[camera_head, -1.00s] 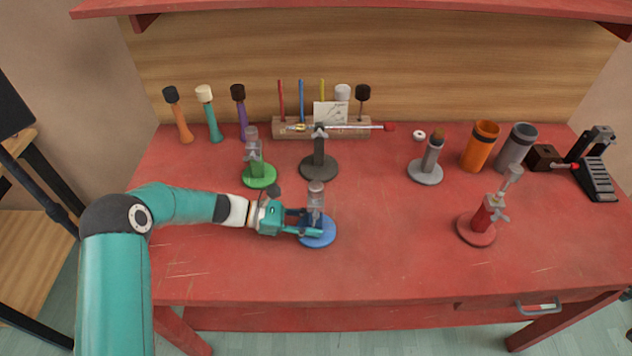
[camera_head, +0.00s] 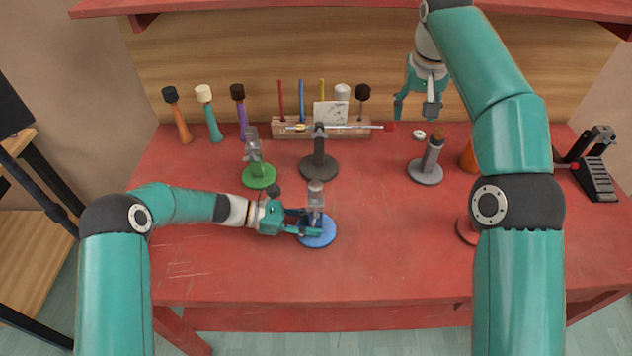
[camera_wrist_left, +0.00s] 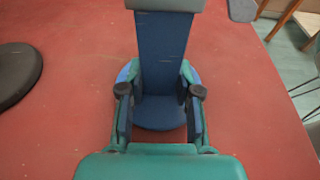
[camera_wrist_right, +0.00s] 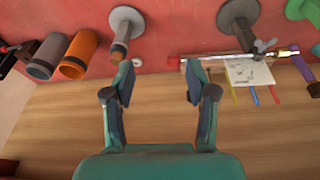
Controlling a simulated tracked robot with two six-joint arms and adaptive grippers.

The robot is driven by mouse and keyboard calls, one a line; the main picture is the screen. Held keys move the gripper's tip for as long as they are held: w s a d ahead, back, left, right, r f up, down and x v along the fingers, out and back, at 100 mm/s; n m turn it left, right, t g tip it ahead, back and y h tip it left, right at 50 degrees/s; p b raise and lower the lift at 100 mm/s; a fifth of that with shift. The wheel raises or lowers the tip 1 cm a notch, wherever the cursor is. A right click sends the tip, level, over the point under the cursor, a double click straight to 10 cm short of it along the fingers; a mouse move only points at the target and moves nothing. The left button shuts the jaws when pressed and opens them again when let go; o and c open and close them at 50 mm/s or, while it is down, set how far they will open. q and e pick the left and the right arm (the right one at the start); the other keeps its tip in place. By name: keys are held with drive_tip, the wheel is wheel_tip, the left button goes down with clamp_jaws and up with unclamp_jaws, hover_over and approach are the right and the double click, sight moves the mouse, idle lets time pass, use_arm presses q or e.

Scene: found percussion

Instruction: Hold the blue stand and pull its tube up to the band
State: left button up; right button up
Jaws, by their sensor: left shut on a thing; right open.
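The blue stand (camera_head: 320,236) stands upright on the red table, with a round blue base and a grey tube (camera_head: 315,194) at its top. My left gripper (camera_head: 314,230) is shut on the blue stand's post from the left, low above the base. In the left wrist view the blue post (camera_wrist_left: 162,60) rises between the fingers, with part of the grey tube (camera_wrist_left: 165,4) at the top edge. My right gripper (camera_head: 417,110) is open and empty, raised above the back of the table. I cannot make out the band on the tube.
A green stand (camera_head: 259,176), a black stand (camera_head: 319,166) and a grey stand (camera_head: 426,172) stand behind. A red stand (camera_head: 466,230) is mostly hidden by my right arm. The front middle table is clear.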

drive_tip(key=s+a+r+n+g, duration=0.1)
drive_tip(key=s+a+n, duration=0.25)
drive_tip(key=a, duration=0.95)
drive_tip(key=n+g, duration=0.1)
drive_tip(key=g, duration=0.1)
hover_over(316, 184)
drive_tip(key=f, duration=0.1)
drive_tip(key=shift+y, duration=0.4)
drive_tip(key=shift+f, duration=6)
clamp_jaws()
